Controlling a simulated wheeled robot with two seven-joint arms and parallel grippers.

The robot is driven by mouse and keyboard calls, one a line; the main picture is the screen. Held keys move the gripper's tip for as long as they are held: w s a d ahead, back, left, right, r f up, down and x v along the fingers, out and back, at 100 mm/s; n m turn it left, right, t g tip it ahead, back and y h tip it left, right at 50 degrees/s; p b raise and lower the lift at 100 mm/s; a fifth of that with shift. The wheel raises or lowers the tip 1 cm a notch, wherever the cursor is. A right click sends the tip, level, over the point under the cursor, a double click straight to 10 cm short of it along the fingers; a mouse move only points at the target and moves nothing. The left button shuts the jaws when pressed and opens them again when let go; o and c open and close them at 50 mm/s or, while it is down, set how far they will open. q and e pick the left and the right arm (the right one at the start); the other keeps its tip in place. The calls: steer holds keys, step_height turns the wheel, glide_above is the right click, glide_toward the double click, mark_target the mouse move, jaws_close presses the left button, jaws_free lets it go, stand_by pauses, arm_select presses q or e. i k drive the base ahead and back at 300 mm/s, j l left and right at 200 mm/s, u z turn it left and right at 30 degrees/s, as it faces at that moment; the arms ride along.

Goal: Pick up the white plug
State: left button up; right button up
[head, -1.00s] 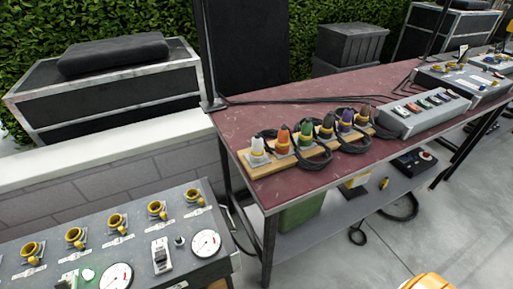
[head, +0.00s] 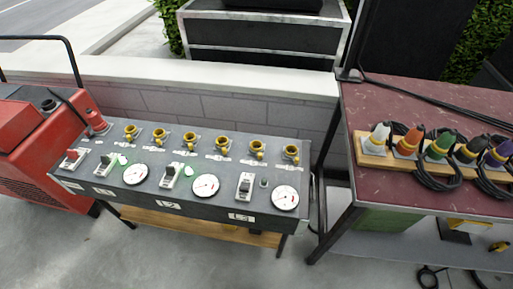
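The white plug (head: 379,137) stands upright at the left end of a wooden strip (head: 371,160) on the dark red table, in the head view. It has a yellowish band near its base. An orange plug (head: 409,142) stands just right of it, then a green plug (head: 441,145) and a dark plug (head: 470,149), with black cables coiled around them. Neither of my grippers is in view.
A grey panel (head: 215,166) with several yellow sockets, switches and dials stands left of the red table (head: 420,100). A red machine (head: 40,150) is at the far left. A low wall (head: 240,84) runs behind. Grey floor in front is clear.

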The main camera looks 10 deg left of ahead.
mark_target(380, 130)
steer(key=l+u, duration=0.2)
steer(key=l, duration=0.2)
steer(key=l+u, duration=0.25)
steer(key=l, duration=0.2)
steer(key=k+l+u, duration=0.2)
steer(key=l, duration=0.15)
steer(key=l+u, duration=0.2)
steer(key=l, duration=0.25)
steer(key=k+l+u, duration=0.25)
steer(key=i+l, duration=0.1)
